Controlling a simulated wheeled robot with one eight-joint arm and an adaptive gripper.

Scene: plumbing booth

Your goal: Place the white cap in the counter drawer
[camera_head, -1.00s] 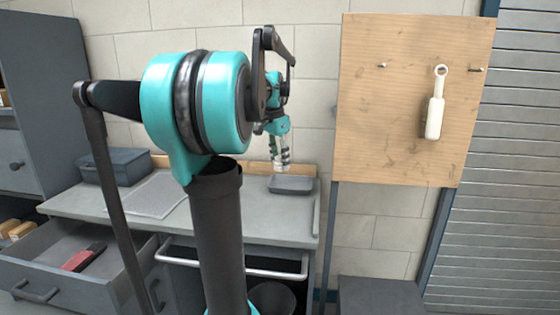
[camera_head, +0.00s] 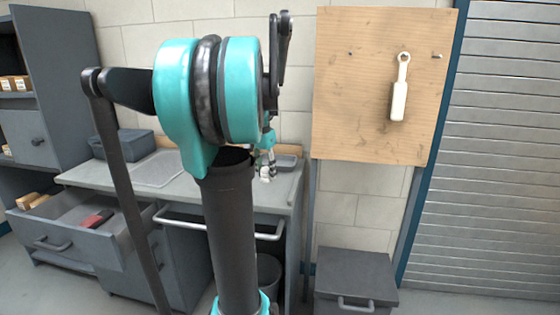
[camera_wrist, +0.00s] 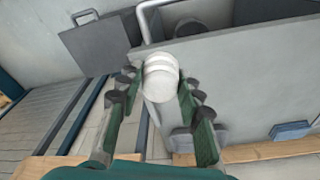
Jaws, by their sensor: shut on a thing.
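The white cap (camera_wrist: 160,72) is between the fingertips of my gripper (camera_wrist: 158,84), which is shut on it in the wrist view. In the head view my gripper (camera_head: 266,166) is small and partly hidden behind my arm, above the right end of the counter, with the white cap (camera_head: 265,178) at its tip. The counter drawer (camera_head: 85,252) is pulled open at the lower left, well away from my gripper. A red and black object (camera_head: 95,219) lies inside it.
The grey counter (camera_head: 190,191) bears a blue-grey box (camera_head: 122,145) at left and a shallow tray (camera_head: 288,162) at right. A rail (camera_head: 215,222) runs along its front. A lidded chest (camera_head: 355,275) stands on the floor at right. A pegboard (camera_head: 360,140) holds a white tool.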

